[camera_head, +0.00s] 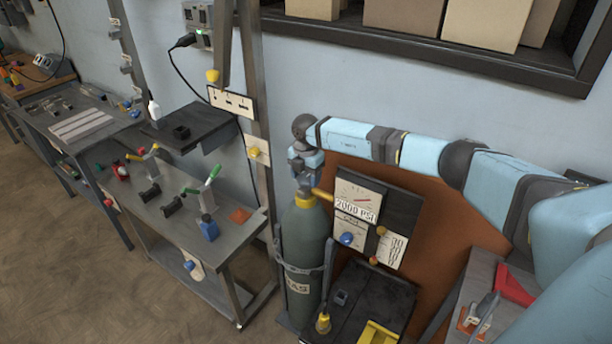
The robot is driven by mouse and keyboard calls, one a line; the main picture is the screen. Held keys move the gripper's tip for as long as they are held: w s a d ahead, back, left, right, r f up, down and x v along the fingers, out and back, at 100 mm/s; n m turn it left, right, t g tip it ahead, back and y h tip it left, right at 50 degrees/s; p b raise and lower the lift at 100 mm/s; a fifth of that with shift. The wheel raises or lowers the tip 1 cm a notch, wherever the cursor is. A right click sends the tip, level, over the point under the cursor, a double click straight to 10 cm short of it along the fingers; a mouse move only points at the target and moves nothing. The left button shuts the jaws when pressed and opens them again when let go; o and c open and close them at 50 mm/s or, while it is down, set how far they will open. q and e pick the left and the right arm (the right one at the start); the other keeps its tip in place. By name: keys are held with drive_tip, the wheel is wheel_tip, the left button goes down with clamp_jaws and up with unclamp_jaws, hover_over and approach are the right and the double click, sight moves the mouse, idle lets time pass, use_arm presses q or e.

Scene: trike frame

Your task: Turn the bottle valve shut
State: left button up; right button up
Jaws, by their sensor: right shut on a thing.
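The gas bottle (303,244) is a tall grey-green cylinder marked GAS, standing upright near the middle of the head view. Its neck has a yellow collar (304,200), with a brass fitting leading right to the gauge panel. My right arm reaches in from the right, and its gripper (304,180) points down onto the bottle's top, shut on the valve. The valve is mostly hidden by the gripper, so how far it is turned cannot be seen. My left gripper is not in view.
A gauge panel (375,222) marked 2000 PSI stands right of the bottle, before a brown board (455,235). A cart (185,232) with clamps and tools is to the left. A shelf with boxes hangs above. The floor (70,285) at the lower left is clear.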

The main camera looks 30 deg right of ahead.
sight(306, 178)
drive_tip(key=shift+r, duration=0.1)
drive_tip(key=o, duration=0.9)
drive_tip(key=shift+o, duration=0.2)
drive_tip(key=shift+r, duration=0.5)
wheel_tip(306, 178, up, 13)
drive_tip(key=b, duration=0.1)
drive_tip(key=shift+f, duration=0.15)
